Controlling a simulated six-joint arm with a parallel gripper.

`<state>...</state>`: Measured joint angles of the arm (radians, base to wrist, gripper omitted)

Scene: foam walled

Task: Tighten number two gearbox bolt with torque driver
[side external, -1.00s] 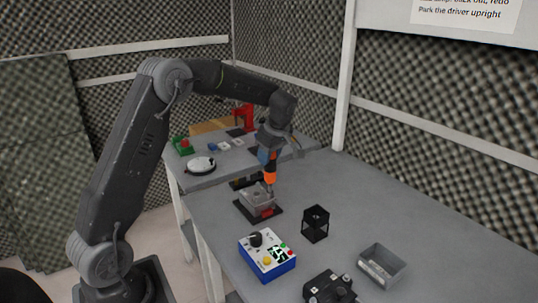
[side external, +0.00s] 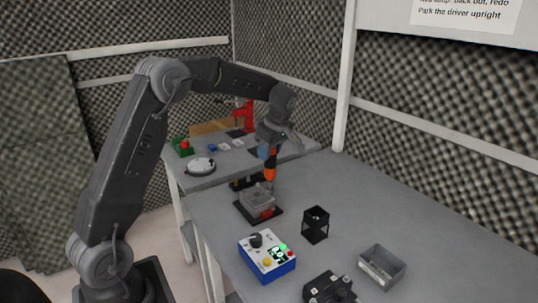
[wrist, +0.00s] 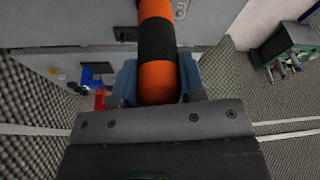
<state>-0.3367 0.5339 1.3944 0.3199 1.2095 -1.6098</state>
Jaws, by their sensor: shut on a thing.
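The torque driver (side external: 270,167), with orange and black bands, is held roughly upright in my gripper (side external: 265,151). In the wrist view the driver (wrist: 157,45) stands between the blue-grey fingers of my gripper (wrist: 158,82), which are closed on it. The grey gearbox (side external: 256,199) sits on a dark base plate with a red part at its front. The driver's lower end is over the gearbox's back right side. I cannot tell whether the bit touches a bolt, and the separate bolts are too small to make out.
A blue and white control box (side external: 267,257) with a knob and a bright green lamp stands in front. A black open-frame stand (side external: 315,224), a grey metal bin (side external: 381,266) and a black fixture (side external: 330,288) stand to the right.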

